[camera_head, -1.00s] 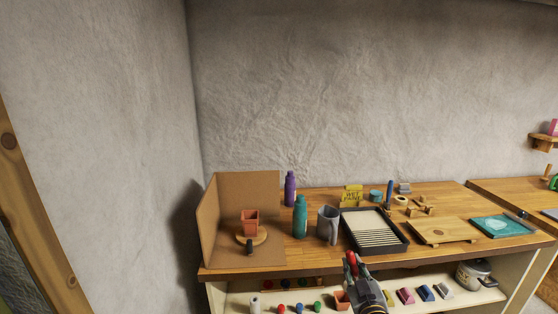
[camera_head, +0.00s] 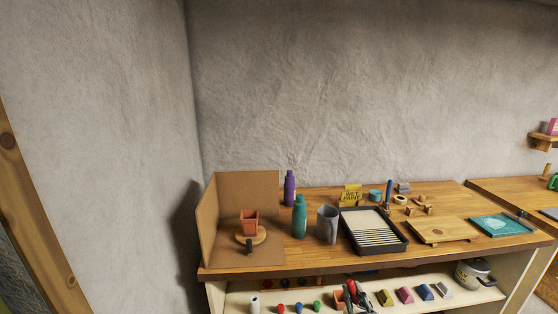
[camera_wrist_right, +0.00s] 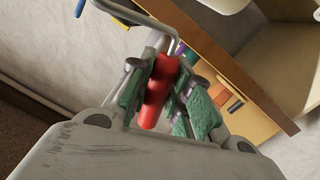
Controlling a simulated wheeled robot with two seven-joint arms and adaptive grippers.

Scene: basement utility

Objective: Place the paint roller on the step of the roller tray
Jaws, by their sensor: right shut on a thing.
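The roller tray (camera_head: 399,247) stands on the wooden bench top, with a dark rim, a pale flat part at the back and a ribbed slope in front. My right gripper (camera_head: 353,291) is low in front of the bench, below the tray and near the lower shelf. In the right wrist view my right gripper (camera_wrist_right: 160,85) is shut on the red handle of the paint roller (camera_wrist_right: 157,94). A bent metal rod runs from the handle toward the top of that view. The roller's sleeve is not clearly seen. My left gripper is not in view.
The bench's front edge (camera_head: 300,268) lies above my right gripper in the picture.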

